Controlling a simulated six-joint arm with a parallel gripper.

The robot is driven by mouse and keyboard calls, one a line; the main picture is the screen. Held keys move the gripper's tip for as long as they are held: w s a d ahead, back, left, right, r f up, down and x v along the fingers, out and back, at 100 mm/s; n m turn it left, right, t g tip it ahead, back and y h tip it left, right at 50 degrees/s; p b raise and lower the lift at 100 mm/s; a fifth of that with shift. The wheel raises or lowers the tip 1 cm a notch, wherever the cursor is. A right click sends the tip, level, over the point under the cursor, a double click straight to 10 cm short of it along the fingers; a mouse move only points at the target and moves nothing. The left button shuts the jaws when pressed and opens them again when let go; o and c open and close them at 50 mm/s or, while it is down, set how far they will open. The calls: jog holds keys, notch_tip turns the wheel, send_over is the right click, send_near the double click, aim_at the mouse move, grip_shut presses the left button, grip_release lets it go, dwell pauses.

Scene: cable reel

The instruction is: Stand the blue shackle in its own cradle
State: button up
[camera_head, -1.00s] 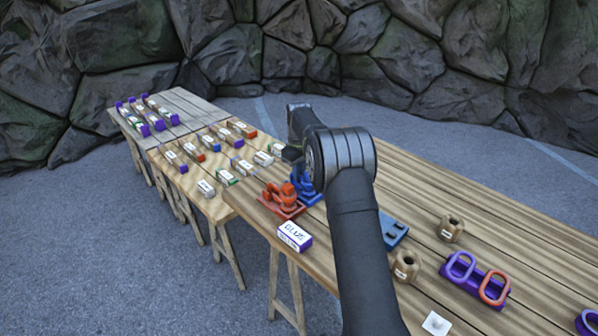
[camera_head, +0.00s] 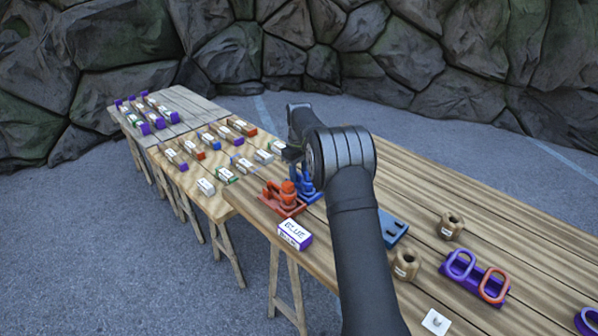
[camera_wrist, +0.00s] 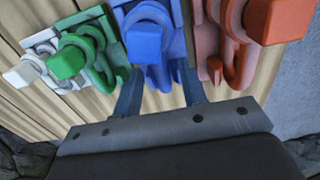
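A blue shackle (camera_wrist: 147,35) with a blocky pin end stands over a blue base in the wrist view. The head view shows the blue piece (camera_head: 306,186) at the left end of the near table, partly hidden by my arm. My gripper (camera_wrist: 161,78) has its two fingers spread, one on either side of the blue piece's lower part. I see no clear grip on it; the contact is hard to make out. A blue block with slots (camera_head: 392,228) lies on the table to the right of my arm.
A red shackle in a red cradle (camera_head: 284,199) stands close beside the blue one. Green (camera_wrist: 88,50) and white (camera_wrist: 40,68) ones stand on its other side in the wrist view. A purple rack (camera_head: 475,278) lies right.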

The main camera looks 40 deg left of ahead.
notch_tip(320, 180, up, 17)
jog(key=shift+r, duration=0.2)
dwell(0.5)
notch_tip(320, 180, down, 18)
jog(key=shift+r, duration=0.25)
dwell(0.5)
jog(key=shift+r, duration=0.1)
